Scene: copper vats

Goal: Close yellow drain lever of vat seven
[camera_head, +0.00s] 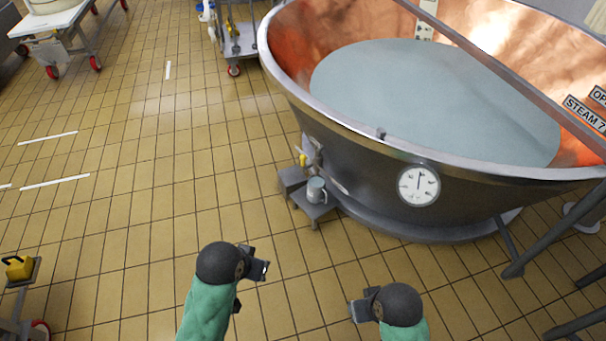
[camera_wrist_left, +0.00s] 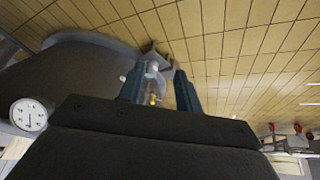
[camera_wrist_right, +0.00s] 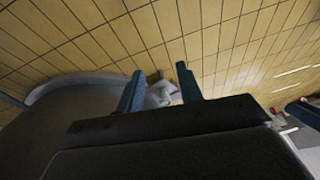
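The copper-lined vat (camera_head: 350,150) stands at the right in the head view, with pale liquid inside and a "STEAM 7" label on its bar. The yellow drain lever (camera_head: 303,159) is small at the vat's lower left side, above a step with a metal jug; whether it is open or closed I cannot tell. It also shows as a yellow spot in the left wrist view (camera_wrist_left: 153,99), between the fingers but well beyond them. My left gripper (camera_head: 262,270) is open and empty, apart from the vat. My right gripper (camera_head: 354,311) is open and empty, also apart from the vat.
The metal jug (camera_head: 317,189) stands on a low grey step (camera_head: 315,209) below the lever. A round gauge (camera_head: 419,186) is on the vat's front. A wheeled trolley (camera_head: 238,42) is beside the vat. The tiled floor at left is mostly clear.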

